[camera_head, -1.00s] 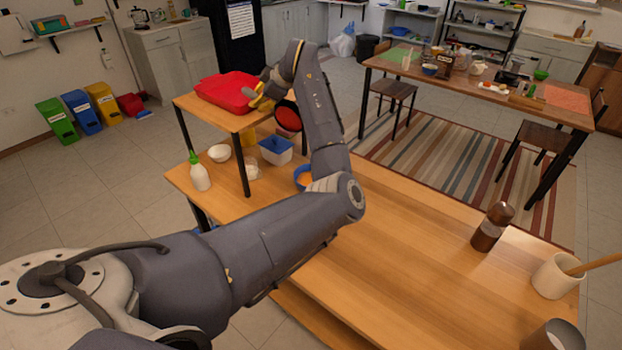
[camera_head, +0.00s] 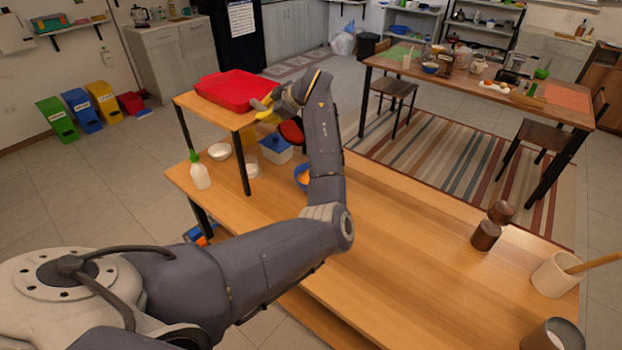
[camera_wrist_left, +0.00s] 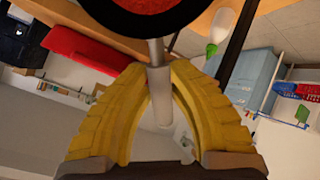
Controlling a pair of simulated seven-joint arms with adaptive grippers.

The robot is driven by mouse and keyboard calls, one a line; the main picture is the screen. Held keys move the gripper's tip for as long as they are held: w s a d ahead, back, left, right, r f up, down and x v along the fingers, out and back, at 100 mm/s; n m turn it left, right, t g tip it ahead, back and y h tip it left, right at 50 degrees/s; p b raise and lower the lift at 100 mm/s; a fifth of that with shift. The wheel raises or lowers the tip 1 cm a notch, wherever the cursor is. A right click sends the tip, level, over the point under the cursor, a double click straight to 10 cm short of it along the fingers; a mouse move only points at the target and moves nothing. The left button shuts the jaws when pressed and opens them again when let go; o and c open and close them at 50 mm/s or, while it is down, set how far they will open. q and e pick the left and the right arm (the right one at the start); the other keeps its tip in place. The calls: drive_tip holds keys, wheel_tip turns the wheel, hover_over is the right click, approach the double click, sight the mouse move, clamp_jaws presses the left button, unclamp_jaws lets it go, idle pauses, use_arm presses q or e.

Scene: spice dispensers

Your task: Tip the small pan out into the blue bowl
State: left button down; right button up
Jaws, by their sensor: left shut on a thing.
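The small pan (camera_head: 291,132) shows a red round face in the head view, partly hidden by my left arm. In the left wrist view the pan (camera_wrist_left: 150,6) has a black rim around red, cut off by the top edge. My left gripper (camera_head: 265,106) is shut on the pan's pale handle; its yellow fingers (camera_wrist_left: 158,75) close around the handle (camera_wrist_left: 157,98) in the wrist view. The blue bowl (camera_head: 300,180) stands on the table, nearer the camera than the pan, with something orange inside. My forearm hides its right side. My right gripper is not in view.
A brown mill (camera_head: 486,236) and a crock (camera_head: 553,277) stand right; the table's middle is clear.

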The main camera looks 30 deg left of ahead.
sight(282, 133)
use_arm(q)
drive_tip(key=shift+d+f+y, duration=0.2)
drive_tip(key=shift+f, duration=0.5)
drive_tip(key=shift+d+f+y, duration=0.2)
drive_tip(key=shift+f, duration=0.5)
drive_tip(key=f, duration=0.1)
drive_tip(key=d+f+y, duration=0.1)
drive_tip(key=f, duration=0.1)
drive_tip(key=d+f+y+p, duration=0.1)
drive_tip(key=shift+w+d+f, duration=0.1)
drive_tip(key=shift+w+f, duration=0.05)
drive_tip(key=shift+f, duration=0.05)
drive_tip(key=shift+w+d+r+y, duration=0.1)
drive_tip(key=shift+d+r+y, duration=0.2)
drive_tip(key=shift+d, duration=0.2)
drive_tip(key=shift+d+r+y, duration=0.15)
drive_tip(key=shift+d+y, duration=0.25)
drive_tip(key=shift+d, duration=0.1)
drive_tip(key=shift+w+d+r+m+y, duration=0.15)
drive_tip(key=shift+d+m+y, duration=0.25)
drive_tip(key=shift+d, duration=0.65)
drive_tip(key=shift+d, duration=0.3)
drive_tip(key=shift+d+r+y, duration=0.15)
drive_tip(key=shift+d+y, duration=0.35)
drive_tip(key=shift+d, duration=0.15)
drive_tip(key=shift+w+d+r+y+p, duration=0.1)
drive_tip(key=shift+d+y+p, duration=0.25)
drive_tip(key=shift+d+y, duration=0.35)
